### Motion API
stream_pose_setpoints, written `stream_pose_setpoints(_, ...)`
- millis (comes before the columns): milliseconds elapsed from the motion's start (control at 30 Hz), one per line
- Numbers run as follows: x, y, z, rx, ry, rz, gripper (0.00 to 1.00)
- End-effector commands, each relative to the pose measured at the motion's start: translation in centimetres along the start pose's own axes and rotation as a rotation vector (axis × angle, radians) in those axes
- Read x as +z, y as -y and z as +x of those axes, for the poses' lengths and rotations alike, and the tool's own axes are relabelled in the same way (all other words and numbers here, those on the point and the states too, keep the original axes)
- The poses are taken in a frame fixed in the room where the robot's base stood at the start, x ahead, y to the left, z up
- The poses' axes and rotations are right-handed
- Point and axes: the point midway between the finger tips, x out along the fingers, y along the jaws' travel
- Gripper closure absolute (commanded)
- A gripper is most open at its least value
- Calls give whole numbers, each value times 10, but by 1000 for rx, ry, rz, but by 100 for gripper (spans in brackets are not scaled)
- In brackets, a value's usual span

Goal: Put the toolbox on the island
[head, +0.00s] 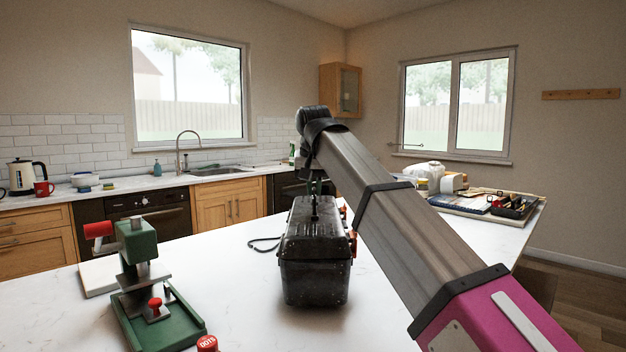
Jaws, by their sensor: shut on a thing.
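The toolbox (315,262) is a black, worn box with a ridged lid and orange-red bits at its right side. It is upright over the middle of the white marble-topped island (235,318). I cannot tell for sure whether its base touches the top. My gripper (315,196) is above the lid, pointing down, and shut on the toolbox at its handle. The arm comes in from the lower right, and the fingertips are small and partly hidden.
A green tool with red knobs (150,290) stands on the island at left, near a red-capped item (207,343). A dark cord (264,244) lies left of the toolbox. A tray of tools (480,207) and white packages (440,178) sit at the right back. The front middle is clear.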

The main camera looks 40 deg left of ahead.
Motion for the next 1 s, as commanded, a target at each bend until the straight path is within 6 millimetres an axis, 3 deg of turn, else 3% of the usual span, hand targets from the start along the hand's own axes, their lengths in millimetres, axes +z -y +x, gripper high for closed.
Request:
stream_pose_setpoints(133,5,0,14,0,-2,0,100)
stream_pose_setpoints(533,5,0,18,-1,-2,1,100)
stream_pose_setpoints(600,6,0,18,0,-1,0,70)
stream_pose_setpoints(633,6,0,18,0,0,0,64)
stream_pose_setpoints(1000,5,0,14,0,-1,0,64)
